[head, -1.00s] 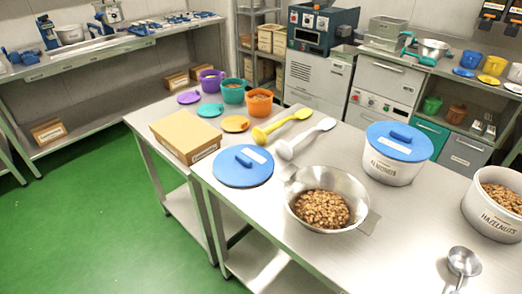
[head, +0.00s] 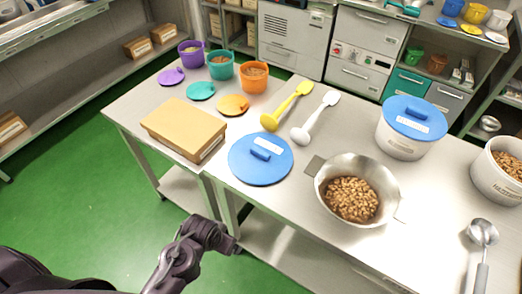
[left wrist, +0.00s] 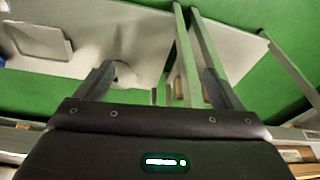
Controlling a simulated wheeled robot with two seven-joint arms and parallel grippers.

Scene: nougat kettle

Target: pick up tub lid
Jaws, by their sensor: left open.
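A round blue tub lid (head: 261,160) with a raised blue bar handle and a white label lies flat on the steel table, near its front edge. A second blue lid (head: 414,118) sits on a white tub (head: 400,147) at the right. My left arm comes in at the bottom left of the head view. Its gripper end (head: 222,239) is below and left of the loose lid, apart from it, beyond the table's front edge. In the left wrist view my left gripper (left wrist: 158,78) has its two fingers apart with nothing held between them. My right gripper is not in view.
A cardboard box (head: 184,130) lies left of the loose lid. A metal bowl of nuts (head: 357,190) stands to its right. Yellow (head: 287,107) and white (head: 315,118) spoons lie behind it. Green floor (head: 90,200) is open in front of the table.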

